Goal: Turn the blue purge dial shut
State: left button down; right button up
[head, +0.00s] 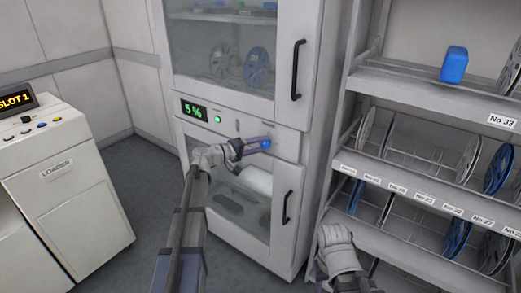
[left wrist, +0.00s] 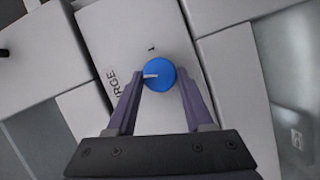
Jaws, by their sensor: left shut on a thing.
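The blue purge dial (head: 265,144) is on the front panel of the white cabinet, right of the green "5%" display (head: 194,110). In the left wrist view the dial (left wrist: 159,75) is round, with a white pointer line that points left. Part of the word "PURGE" and a small mark show on the panel beside it. My left gripper (head: 262,146) is shut on the dial, with one finger on each side of it (left wrist: 158,84). My right gripper (head: 335,240) shows at the bottom right, in front of the shelf; its fingers cannot be made out.
The cabinet has an upper glass door with a black handle (head: 297,70) and a lower door with another handle (head: 287,206). A rack of reels (head: 440,200) with a blue block (head: 454,64) stands at right. A loader (head: 62,190) stands at left. Floor shows between loader and cabinet.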

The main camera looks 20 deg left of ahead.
pick_arm(q)
jog(key=shift+f+n+t+h+b, duration=0.15)
jog(key=shift+n+h+b, duration=0.1)
jog(key=shift+n+b, duration=0.3)
jog(key=shift+f+n+t+h+b, duration=0.15)
jog(key=shift+n+h+b, duration=0.1)
jog(key=shift+n+b, duration=0.3)
jog(key=shift+r+n, duration=0.1)
jog(key=shift+n, duration=0.2)
jog(key=shift+c, duration=1.6)
grip_release()
jog(key=v, duration=0.8)
jog(key=shift+d, duration=0.2)
